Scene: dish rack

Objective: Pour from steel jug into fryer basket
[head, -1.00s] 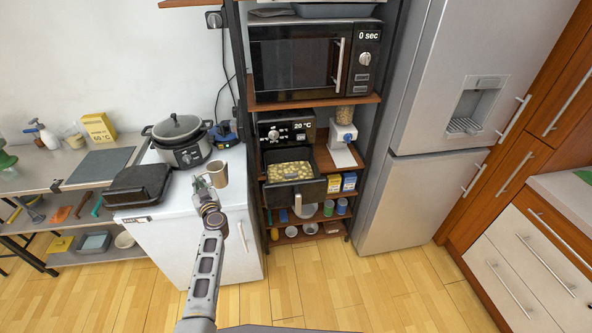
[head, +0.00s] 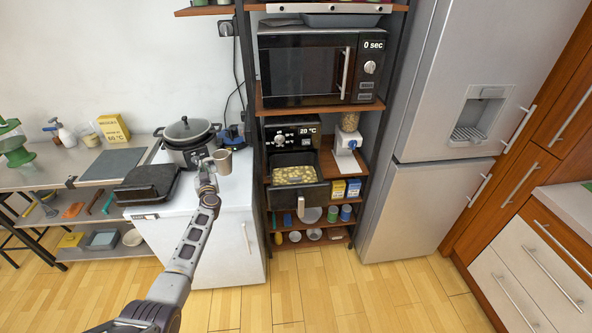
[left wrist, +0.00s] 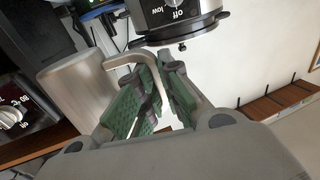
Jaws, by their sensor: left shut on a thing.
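The steel jug (head: 222,161) is held upright or nearly so above the right part of the white cabinet top, left of the fryer. My left gripper (head: 208,172) is shut on the jug's handle. The left wrist view shows the jug's brushed metal body (left wrist: 76,95) left of the green-padded fingers (left wrist: 150,92), with the bent handle between them. The jug's inside cannot be made out. The fryer basket (head: 298,197) is pulled out of the black fryer on the rack, with pale yellow chunks in it. My right gripper is not in view.
A slow cooker (head: 187,146) and a black lidded case (head: 148,186) stand on the white cabinet (head: 215,235). A microwave (head: 315,65) is above the fryer (head: 290,135). A dispenser (head: 346,140) and small boxes (head: 346,187) stand to the basket's right.

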